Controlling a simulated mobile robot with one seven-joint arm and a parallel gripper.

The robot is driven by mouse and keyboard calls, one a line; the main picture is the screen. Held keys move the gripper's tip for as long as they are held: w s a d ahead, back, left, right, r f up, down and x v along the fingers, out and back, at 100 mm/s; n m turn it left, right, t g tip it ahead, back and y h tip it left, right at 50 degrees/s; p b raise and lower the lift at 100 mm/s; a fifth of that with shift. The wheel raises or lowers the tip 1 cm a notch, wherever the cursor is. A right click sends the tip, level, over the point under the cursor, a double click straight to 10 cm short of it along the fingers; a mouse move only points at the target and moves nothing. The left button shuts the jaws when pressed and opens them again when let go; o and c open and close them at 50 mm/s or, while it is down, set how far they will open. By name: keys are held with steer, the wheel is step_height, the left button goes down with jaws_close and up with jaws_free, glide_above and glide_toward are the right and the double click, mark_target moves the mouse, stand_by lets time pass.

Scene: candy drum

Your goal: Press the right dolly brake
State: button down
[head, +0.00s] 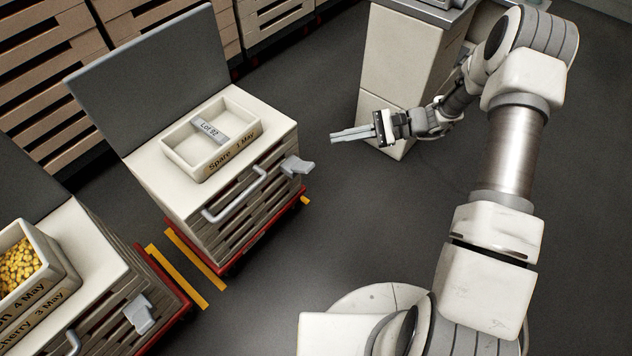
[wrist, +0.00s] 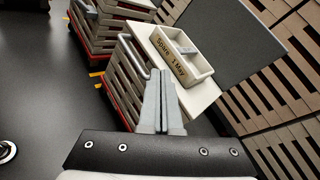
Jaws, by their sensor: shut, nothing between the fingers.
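The right dolly (head: 250,232) has a red base and carries a slatted stack with a white top, a grey upright panel and a bar handle (head: 235,194). A grey paddle-like lever (head: 297,164), which looks like its brake, sticks out at the stack's right front corner. My gripper (head: 334,136) is shut and empty, in the air to the right of the lever and apart from it. In the wrist view, my gripper's closed fingers (wrist: 162,75) point toward the right dolly's stack (wrist: 124,75). I cannot make out the lever there; the fingers may hide it.
A cream tray (head: 177,146) labelled "Spare 1 May" sits on the right stack. At left stands another dolly (head: 165,287) with a similar grey lever (head: 139,313) and a tray of yellow candy (head: 52,262). A white cabinet (head: 385,75) stands behind my gripper. Floor between is clear.

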steer(key=d+f+m+t+y+b, duration=0.1)
steer(key=d+f+m+t+b, duration=0.2)
steer(key=f, duration=3)
steer(key=m+t+b, duration=0.4)
steer(key=m+t, duration=0.6)
steer(key=shift+s+m+b, duration=0.15)
steer(key=shift+m+b, duration=0.15)
steer(key=shift+m, duration=0.1)
steer(key=shift+r, duration=0.1)
steer(key=b, duration=0.3)
glide_toward(303, 167)
steer(key=w+a+f, duration=0.1)
steer(key=w+a, duration=0.2)
steer(key=w, duration=0.1)
steer(key=shift+a, duration=0.25)
steer(key=shift+r+p, duration=0.15)
steer(key=shift+p, duration=0.3)
